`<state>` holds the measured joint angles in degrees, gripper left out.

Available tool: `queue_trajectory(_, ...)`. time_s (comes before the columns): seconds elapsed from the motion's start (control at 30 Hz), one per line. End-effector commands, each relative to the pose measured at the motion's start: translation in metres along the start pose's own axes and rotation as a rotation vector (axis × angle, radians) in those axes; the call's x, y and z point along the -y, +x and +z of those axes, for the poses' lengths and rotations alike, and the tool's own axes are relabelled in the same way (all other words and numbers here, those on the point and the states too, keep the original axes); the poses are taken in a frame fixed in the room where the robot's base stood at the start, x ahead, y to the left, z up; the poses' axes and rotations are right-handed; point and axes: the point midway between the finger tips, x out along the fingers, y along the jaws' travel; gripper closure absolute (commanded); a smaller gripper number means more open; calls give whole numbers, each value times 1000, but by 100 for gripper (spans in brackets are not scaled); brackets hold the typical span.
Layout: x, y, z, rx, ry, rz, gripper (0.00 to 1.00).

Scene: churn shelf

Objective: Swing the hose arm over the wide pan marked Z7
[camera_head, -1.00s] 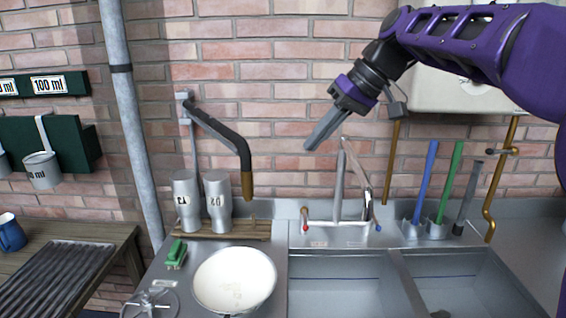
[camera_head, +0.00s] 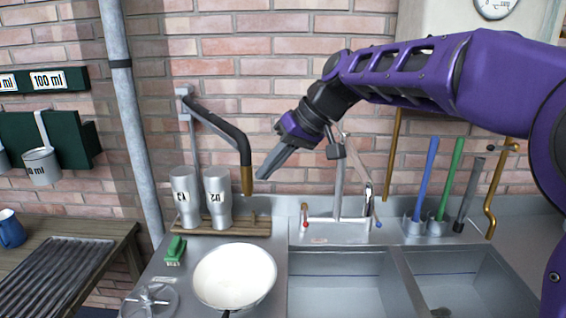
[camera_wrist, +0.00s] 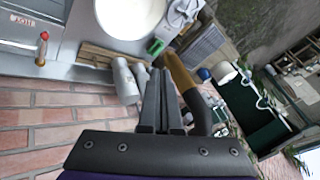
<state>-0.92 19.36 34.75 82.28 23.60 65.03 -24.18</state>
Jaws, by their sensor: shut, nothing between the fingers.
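The hose arm (camera_head: 222,128) is a dark tube on a wall bracket, bent down to a brass nozzle (camera_head: 247,181). The wide white pan (camera_head: 235,274) stands on the steel counter, lower in the picture than the nozzle; I can read no Z7 on it. My gripper (camera_head: 260,177) is shut and empty, its fingertips close to the right of the nozzle; I cannot tell if they touch. In the wrist view the shut fingers (camera_wrist: 160,80) are beside the nozzle (camera_wrist: 181,73) and the dark hose bend (camera_wrist: 203,112), with the pan (camera_wrist: 128,14) beyond.
Two marked metal bottles (camera_head: 186,195) stand on a wooden rack (camera_head: 235,231) behind the pan. A green brush (camera_head: 175,249) lies at left. A tap (camera_head: 340,190) and sinks (camera_head: 345,290) are at right. A grey pipe (camera_head: 127,110) runs down the wall at left.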

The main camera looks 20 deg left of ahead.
Motion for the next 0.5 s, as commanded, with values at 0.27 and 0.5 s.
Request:
queue_trajectory(0.27, 3, 1, 0, -1, 0, 1, 100)
queue_trajectory(0.5, 12, 6, 2, -1, -2, 0, 100)
